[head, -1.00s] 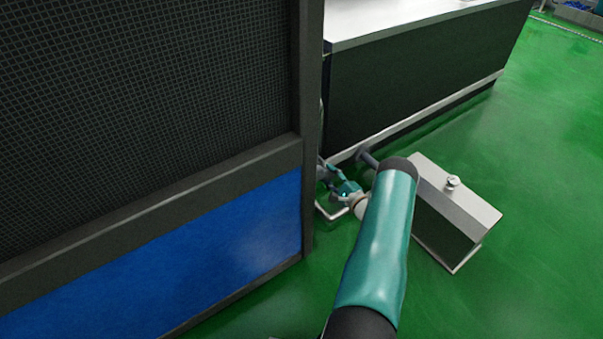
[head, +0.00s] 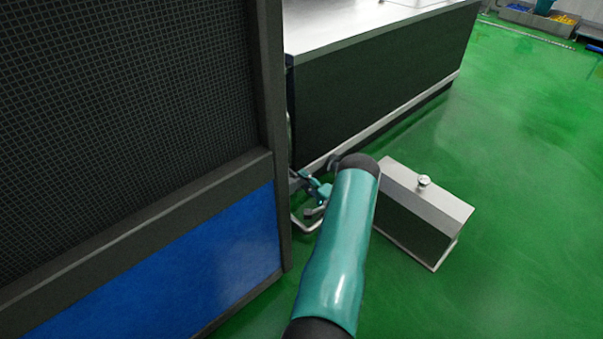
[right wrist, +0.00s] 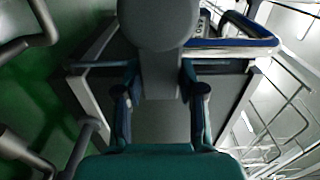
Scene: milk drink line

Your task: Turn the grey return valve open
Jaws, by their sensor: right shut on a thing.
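My right gripper (head: 308,184) is low beside the corner of the dark mesh-and-blue panel, partly hidden behind the panel edge and my teal arm. In the right wrist view, its two fingers (right wrist: 160,92) stand on either side of a grey part with a rounded top, which I take to be the grey return valve (right wrist: 158,55). The gripper is shut on this part. The valve cannot be made out in the head view, so its turn angle is unclear. My left gripper is not in view.
A tall panel with mesh above and blue below (head: 150,270) fills the left. A dark cabinet with a pale top (head: 385,95) stands behind. A low metal box with a knob (head: 428,202) stands right of my arm.

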